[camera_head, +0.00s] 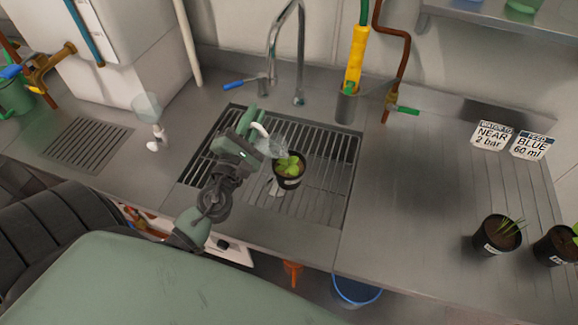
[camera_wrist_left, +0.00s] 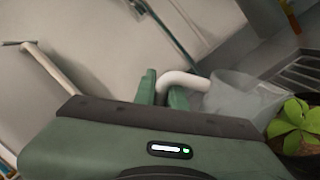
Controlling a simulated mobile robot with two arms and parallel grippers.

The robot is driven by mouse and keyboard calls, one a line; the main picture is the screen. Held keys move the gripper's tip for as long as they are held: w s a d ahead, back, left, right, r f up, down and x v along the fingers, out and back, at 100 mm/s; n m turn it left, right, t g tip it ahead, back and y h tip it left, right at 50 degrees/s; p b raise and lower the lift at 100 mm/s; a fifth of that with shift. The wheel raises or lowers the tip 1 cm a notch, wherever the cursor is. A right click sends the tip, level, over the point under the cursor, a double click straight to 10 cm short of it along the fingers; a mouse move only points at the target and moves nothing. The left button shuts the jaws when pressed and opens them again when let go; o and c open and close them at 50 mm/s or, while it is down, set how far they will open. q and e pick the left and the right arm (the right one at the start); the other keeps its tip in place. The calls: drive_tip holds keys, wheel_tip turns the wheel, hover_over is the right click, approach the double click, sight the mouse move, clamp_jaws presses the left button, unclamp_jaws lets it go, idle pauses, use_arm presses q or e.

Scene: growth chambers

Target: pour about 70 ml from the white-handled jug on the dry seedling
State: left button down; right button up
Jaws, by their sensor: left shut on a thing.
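My left gripper (camera_head: 246,124) is over the slatted sink and shut on the white handle (camera_wrist_left: 184,82) of a clear jug (camera_head: 273,146). In the left wrist view the jug (camera_wrist_left: 240,98) is tilted, with its mouth side towards a seedling (camera_wrist_left: 296,124). In the head view the seedling is a light-green leafy plant in a black pot (camera_head: 288,181) on the sink grate, just below and right of the jug. I cannot make out a stream of water or the water level. My right gripper is not in view.
A tap (camera_head: 298,95) stands behind the sink grate (camera_head: 325,180). A small clear vessel (camera_head: 147,106) with a white part stands left of the sink. Two potted plants (camera_head: 499,235) stand at the right. Two signs (camera_head: 492,135) stand at the back right. The counter between is clear.

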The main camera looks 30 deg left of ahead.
use_arm(q)
drive_tip(key=shift+a+m, duration=0.1)
drive_tip(key=shift+m, duration=0.2)
idle(0.4)
drive_tip(key=shift+d+r+m+p, duration=0.55)
drive_tip(key=shift+r+m, duration=0.2)
drive_tip(key=shift+m, duration=0.25)
idle(1.9)
drive_tip(key=shift+d+h, duration=0.15)
drive_tip(key=shift+h, duration=0.15)
idle(0.8)
